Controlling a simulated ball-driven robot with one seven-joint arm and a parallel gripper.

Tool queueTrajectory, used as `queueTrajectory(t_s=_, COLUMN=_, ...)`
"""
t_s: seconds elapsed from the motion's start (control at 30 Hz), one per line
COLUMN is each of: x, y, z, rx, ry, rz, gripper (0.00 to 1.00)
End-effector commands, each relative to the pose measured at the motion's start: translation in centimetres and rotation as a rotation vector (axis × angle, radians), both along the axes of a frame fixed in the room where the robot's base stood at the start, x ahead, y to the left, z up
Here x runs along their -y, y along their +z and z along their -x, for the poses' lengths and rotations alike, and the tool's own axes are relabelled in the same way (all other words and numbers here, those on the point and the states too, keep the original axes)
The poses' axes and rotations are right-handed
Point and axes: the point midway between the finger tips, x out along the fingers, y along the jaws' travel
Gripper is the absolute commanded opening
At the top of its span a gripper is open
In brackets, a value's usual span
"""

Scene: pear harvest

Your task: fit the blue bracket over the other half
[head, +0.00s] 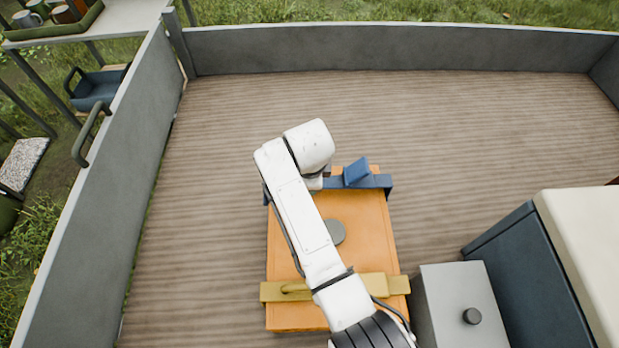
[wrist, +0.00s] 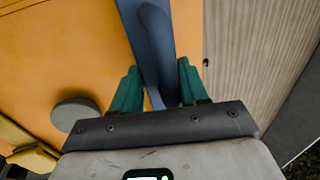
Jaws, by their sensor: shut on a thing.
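The blue bracket (head: 375,182) lies across the far end of an orange case (head: 370,230), with its ends reaching past the case's sides. A tilted blue plate (head: 357,170) stands up at its right part. My gripper (wrist: 158,72) has green fingers, one on each side of the bracket's raised rounded handle, and is shut on it; the blue bar also shows in the wrist view (wrist: 133,25). In the head view my arm hides the fingers and the bracket's left part. I cannot tell which piece is the other half, nor whether the bracket is seated.
A yellow bracket (head: 372,286) with a handle crosses the case's near end. A grey round knob (head: 336,232) sits mid-case. A grey box (head: 462,305) and a dark blue chest (head: 510,260) stand to the right. Plank floor (head: 460,130) is clear beyond, inside grey walls (head: 400,48).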

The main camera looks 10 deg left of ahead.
Motion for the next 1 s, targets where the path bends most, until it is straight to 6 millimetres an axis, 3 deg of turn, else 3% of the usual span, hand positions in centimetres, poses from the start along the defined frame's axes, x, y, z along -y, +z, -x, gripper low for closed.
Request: queueTrajectory(t_s=1.0, x=0.0, y=-1.7, z=0.0, rx=0.001, ry=0.000, rz=0.000, gripper=0.07)
